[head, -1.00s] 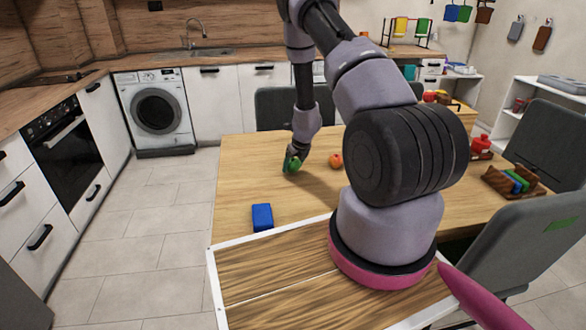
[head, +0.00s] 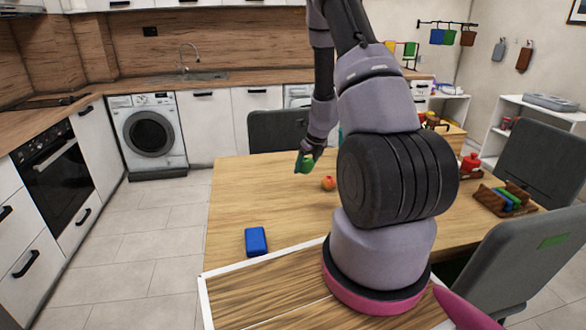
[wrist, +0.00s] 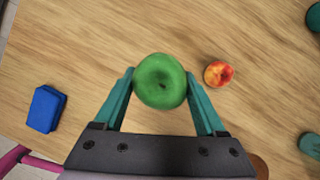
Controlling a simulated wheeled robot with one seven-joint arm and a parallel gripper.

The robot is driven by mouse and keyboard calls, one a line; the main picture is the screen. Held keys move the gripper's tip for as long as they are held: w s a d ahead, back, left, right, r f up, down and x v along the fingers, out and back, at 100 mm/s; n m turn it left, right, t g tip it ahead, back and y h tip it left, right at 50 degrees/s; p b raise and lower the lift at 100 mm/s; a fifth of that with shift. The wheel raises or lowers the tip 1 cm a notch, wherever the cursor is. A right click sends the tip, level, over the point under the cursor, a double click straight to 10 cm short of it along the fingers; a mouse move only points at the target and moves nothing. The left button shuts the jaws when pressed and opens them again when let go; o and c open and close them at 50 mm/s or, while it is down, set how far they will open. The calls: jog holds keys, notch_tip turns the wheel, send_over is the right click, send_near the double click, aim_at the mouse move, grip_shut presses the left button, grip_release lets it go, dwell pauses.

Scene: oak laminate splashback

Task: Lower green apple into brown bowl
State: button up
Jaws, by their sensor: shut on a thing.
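The green apple (head: 307,166) is between the fingers of my gripper (head: 305,158), held above the wooden table (head: 250,200). In the wrist view the apple (wrist: 160,81) fills the gap between the two teal fingertips of my gripper (wrist: 160,82), which are shut on it. A brown rounded edge (wrist: 261,166) shows at the lower right of the wrist view, mostly hidden by my gripper's body; I cannot tell whether it is the brown bowl. No bowl is clearly visible in the head view, where my arm covers part of the table.
A red-yellow fruit (head: 328,183) lies right of the apple on the table. A blue block (head: 256,241) lies near the front left. A brown rack (head: 505,199) and a red object (head: 470,162) stand at the right. Teal objects (wrist: 311,145) show at the wrist view's right edge.

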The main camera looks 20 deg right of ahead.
jog(key=s+d+f, duration=0.1)
jog(key=s+d, duration=1.9)
jog(key=d, duration=0.2)
jog(key=shift+s+d+f, duration=0.15)
jog(key=shift+s+f, duration=0.15)
jog(key=shift+f, duration=0.1)
jog(key=shift+w, duration=0.1)
jog(key=shift+w, duration=0.25)
jog(key=shift+f, duration=0.1)
jog(key=shift+f, duration=2.3)
jog(key=shift+f, duration=0.8)
